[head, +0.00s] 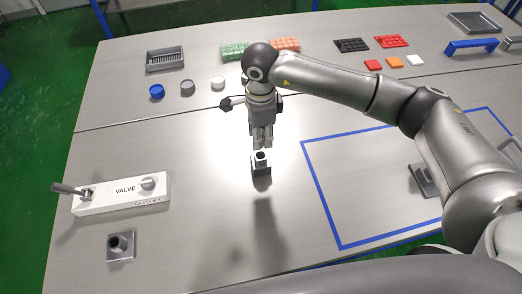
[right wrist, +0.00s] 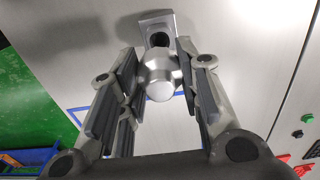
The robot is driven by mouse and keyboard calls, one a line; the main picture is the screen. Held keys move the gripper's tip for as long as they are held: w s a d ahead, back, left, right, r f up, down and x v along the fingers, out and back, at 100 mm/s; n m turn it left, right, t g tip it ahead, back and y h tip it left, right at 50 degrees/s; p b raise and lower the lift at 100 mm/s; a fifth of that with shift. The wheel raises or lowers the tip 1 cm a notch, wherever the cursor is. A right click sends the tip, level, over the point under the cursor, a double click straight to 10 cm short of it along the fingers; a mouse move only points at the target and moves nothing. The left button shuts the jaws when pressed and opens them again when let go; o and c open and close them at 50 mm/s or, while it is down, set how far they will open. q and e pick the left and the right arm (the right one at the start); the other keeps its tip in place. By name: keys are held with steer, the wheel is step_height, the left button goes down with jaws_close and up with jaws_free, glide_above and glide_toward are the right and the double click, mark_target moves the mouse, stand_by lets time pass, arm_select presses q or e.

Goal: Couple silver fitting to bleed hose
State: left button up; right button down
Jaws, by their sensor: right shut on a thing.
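My right gripper (head: 262,146) is shut on a silver fitting (right wrist: 159,80), a rounded metal body between the fingers in the right wrist view. A squared grey block with a dark round port (head: 261,168) shows just below the fingertips in the head view; it looks joined to the fitting. Its shadow falls apart from it, so it appears held above the table. A square grey base with a dark round socket (head: 120,245) stands on the table at the lower left. I cannot tell whether it is the bleed hose. My left gripper is not in view.
A white valve panel (head: 122,194) with a lever lies at the left. A blue outline (head: 322,200) marks the table at the right, with a partly hidden grey part (head: 420,178) near my arm. Rings, coloured trays and a blue handle (head: 470,47) stand at the back.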

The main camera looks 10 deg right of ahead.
steer(key=shift+r+p, duration=0.45)
steer(key=shift+r, duration=1.25)
steer(key=shift+d, duration=0.1)
